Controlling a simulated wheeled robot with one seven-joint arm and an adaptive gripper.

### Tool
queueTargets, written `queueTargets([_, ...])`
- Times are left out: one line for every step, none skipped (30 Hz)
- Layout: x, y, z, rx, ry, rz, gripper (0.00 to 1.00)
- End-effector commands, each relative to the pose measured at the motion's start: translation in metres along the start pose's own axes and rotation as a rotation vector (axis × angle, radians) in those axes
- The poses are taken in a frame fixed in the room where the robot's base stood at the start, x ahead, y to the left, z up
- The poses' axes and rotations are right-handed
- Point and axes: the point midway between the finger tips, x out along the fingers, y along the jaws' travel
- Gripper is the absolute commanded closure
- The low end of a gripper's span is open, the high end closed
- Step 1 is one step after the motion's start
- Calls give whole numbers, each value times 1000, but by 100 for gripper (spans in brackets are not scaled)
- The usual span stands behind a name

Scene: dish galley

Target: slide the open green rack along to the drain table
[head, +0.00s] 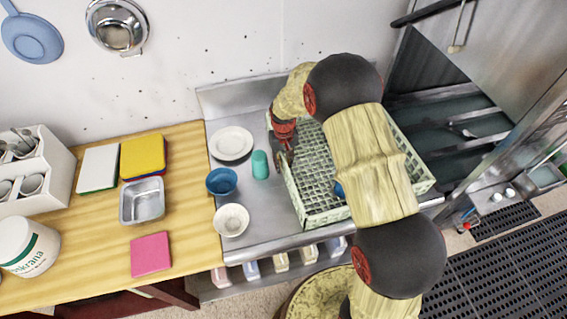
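The open pale green rack (325,216) stands on the steel table (262,238), its right end by the opening of the dishwashing machine. My arm crosses over it and hides its middle. A small blue item (339,190) shows in the rack beside my arm; what it is I cannot tell. My gripper (287,157) points down at the rack's left wall, close to or touching it. Its fingers are small and partly dark, so I cannot tell whether they are open or shut on the wall. Which surface is the drain table is not clear from this view.
On the steel left of the rack are a white plate (231,143), teal cup (260,164), blue bowl (221,181) and white bowl (231,220). A wooden counter (100,228) adjoins at left. The machine's dark interior (440,125) and raised steel hood (500,45) are at right.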

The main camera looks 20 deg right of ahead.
Motion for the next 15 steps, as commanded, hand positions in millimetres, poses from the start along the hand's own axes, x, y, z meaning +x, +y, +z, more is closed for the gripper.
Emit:
queueTargets([0, 0, 0, 0, 0, 0, 72])
queueTargets([0, 0, 0, 0, 0, 0, 70])
queueTargets([0, 0, 0, 0, 0, 0, 70])
queueTargets([0, 0, 0, 0, 0, 0, 70])
queueTargets([0, 0, 0, 0, 0, 0, 70])
queueTargets([0, 0, 0, 0, 0, 0, 70])
queueTargets([0, 0, 0, 0, 0, 0, 70])
queueTargets([0, 0, 0, 0, 0, 0, 70])
queueTargets([0, 0, 0, 0, 0, 0, 70])
queueTargets([0, 0, 0, 0, 0, 0, 70])
queueTargets([-1, 0, 0, 0, 0, 0, 70])
queueTargets([-3, 0, 0, 0, 1, 0, 70])
queueTargets([-5, 0, 0, 0, 1, 0, 70])
queueTargets([-7, 0, -1, 0, 2, 0, 70])
queueTargets([-12, 0, -1, 0, 3, 0, 70])
